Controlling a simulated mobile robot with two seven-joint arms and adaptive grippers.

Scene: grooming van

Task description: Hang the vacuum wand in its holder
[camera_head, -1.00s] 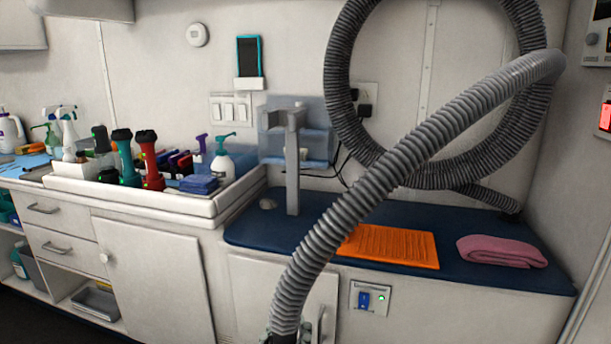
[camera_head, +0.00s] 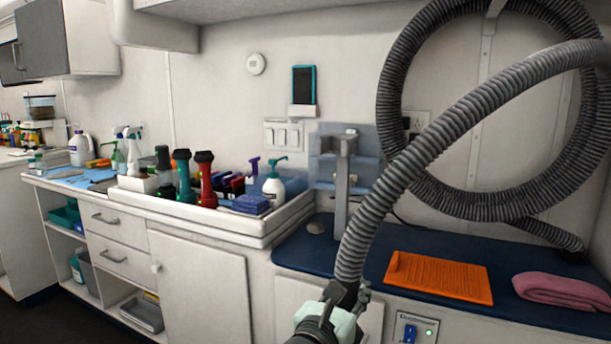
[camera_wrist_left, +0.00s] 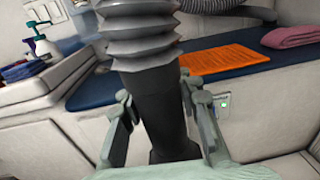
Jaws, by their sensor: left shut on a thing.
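The vacuum wand is a black tube (camera_wrist_left: 158,110) on the end of a ribbed grey hose (camera_head: 425,150). My left gripper (camera_head: 347,296) is at the bottom of the head view, in front of the counter's cabinet. In the left wrist view its two fingers (camera_wrist_left: 161,108) are on either side of the black tube and shut on it, just below the hose. The wand's lower end is hidden. A grey upright post with a bracket top (camera_head: 342,180), possibly the holder, stands on the blue counter behind the hose, apart from the wand. My right gripper is out of view.
The hose also hangs in a large coil (camera_head: 383,110) on the wall. An orange ribbed mat (camera_head: 440,277) and a pink towel (camera_head: 560,291) lie on the blue counter (camera_head: 300,252). A white tray (camera_head: 262,230) of bottles and clippers stands to the left.

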